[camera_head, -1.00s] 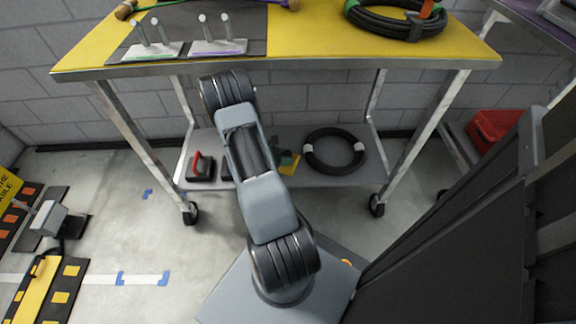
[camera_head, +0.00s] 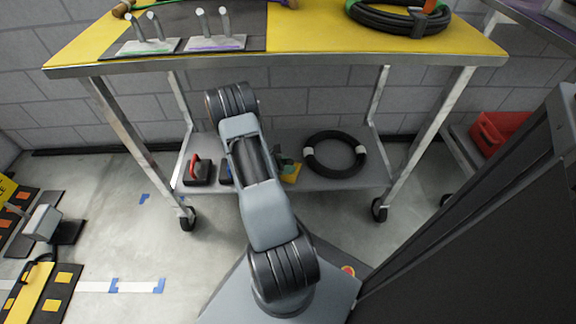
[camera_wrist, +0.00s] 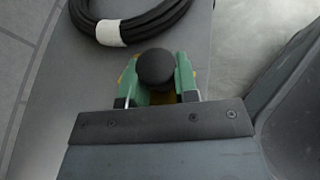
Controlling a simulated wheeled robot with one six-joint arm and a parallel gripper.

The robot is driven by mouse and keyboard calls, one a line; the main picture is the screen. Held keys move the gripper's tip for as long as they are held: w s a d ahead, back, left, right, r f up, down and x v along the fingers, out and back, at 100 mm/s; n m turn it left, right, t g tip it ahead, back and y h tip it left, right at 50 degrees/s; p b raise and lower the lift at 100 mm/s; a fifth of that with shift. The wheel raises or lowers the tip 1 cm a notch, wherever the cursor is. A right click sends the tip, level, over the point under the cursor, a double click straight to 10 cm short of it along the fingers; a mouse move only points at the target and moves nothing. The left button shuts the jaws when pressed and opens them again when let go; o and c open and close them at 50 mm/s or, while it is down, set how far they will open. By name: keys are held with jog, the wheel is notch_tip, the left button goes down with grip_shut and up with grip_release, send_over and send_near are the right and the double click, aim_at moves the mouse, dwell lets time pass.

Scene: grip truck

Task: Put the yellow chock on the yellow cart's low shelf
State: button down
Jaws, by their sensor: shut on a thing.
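The yellow cart has a yellow top (camera_head: 390,45) and a grey low shelf (camera_head: 325,182). The yellow chock (camera_head: 292,177) shows as a small yellow patch at the shelf, just right of my arm. My gripper (camera_head: 284,164), with green fingers, is mostly hidden behind my arm there. In the wrist view my gripper (camera_wrist: 156,82) is shut on the yellow chock (camera_wrist: 155,68), whose round black knob stands between the green fingers. Little of its yellow body shows. It is over the grey shelf (camera_wrist: 75,75); I cannot tell whether it touches the shelf.
A black cable coil (camera_head: 334,171) lies on the shelf right of the chock. A dark block with a red handle (camera_head: 194,170) sits at the shelf's left. The cart's legs and top edge surround my arm. A dark panel (camera_head: 480,220) stands at right.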

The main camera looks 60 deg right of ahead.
jog(key=c, duration=0.9)
grip_release()
jog(key=shift+o, duration=0.2)
jog(key=shift+w+a+r+p, duration=0.2)
jog(key=shift+r+p, duration=0.1)
jog(key=p+v, duration=0.4)
jog(key=v, duration=0.8)
jog(key=s+a+r+m+t+y, duration=0.2)
jog(key=a+r+m+t+y, duration=0.3)
jog(key=a+r, duration=0.6)
jog(key=s+a+r+m+t+y, duration=0.2)
jog(key=a+r+m+t+y, duration=0.2)
jog(key=a+r, duration=0.7)
jog(key=shift+s+a+r+m+t+y, duration=0.2)
jog(key=shift+a+r+m+t+y, duration=0.3)
jog(key=shift+a+t, duration=1.25)
jog(key=shift+a+g, duration=0.45)
jog(key=shift+g, duration=0.1)
